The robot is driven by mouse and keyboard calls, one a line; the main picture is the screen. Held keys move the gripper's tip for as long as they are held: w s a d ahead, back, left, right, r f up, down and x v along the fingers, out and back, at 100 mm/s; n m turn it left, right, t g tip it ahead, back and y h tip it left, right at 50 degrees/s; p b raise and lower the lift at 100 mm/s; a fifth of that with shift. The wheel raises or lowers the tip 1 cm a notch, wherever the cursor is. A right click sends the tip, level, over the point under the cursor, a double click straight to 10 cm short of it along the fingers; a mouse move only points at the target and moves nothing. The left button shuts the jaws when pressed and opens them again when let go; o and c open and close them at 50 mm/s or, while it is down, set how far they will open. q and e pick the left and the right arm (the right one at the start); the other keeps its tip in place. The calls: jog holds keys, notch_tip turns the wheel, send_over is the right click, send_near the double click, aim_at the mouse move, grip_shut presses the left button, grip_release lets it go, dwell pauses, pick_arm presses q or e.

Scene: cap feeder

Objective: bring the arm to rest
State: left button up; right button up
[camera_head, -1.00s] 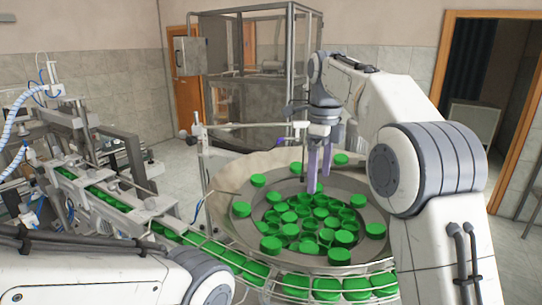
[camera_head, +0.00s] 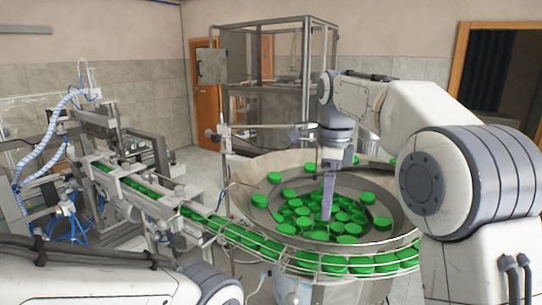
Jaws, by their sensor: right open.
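My right arm comes in from the right. Its gripper (camera_head: 327,190) points down over the round feeder bowl (camera_head: 405,215), with its purple fingers above the green caps (camera_head: 297,211). The fingers line up one behind the other in this view, so the gap between them is hidden. No cap shows held in them. My left arm (camera_head: 90,275) lies across the lower left corner, and its gripper is out of the frame.
A rail of green caps (camera_head: 245,238) curves around the front of the bowl and runs up left to a machine (camera_head: 130,170) with hoses. A framed glass cabinet (camera_head: 265,95) stands behind. A doorway (camera_head: 490,75) is at the back right.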

jog(key=s+a+f+n+b, duration=0.6)
jog(key=s+a+f+n, duration=0.2)
jog(key=s+f+n, duration=0.45)
jog(key=s+f+n+b, duration=0.4)
jog(key=s+f+n, duration=1.1)
jog(key=s, duration=0.2)
jog(key=shift+s+d+f+n+y+b, duration=0.2)
jog(key=shift+d+f+n+y+b, duration=0.05)
jog(key=shift+f+n+y+b, duration=0.15)
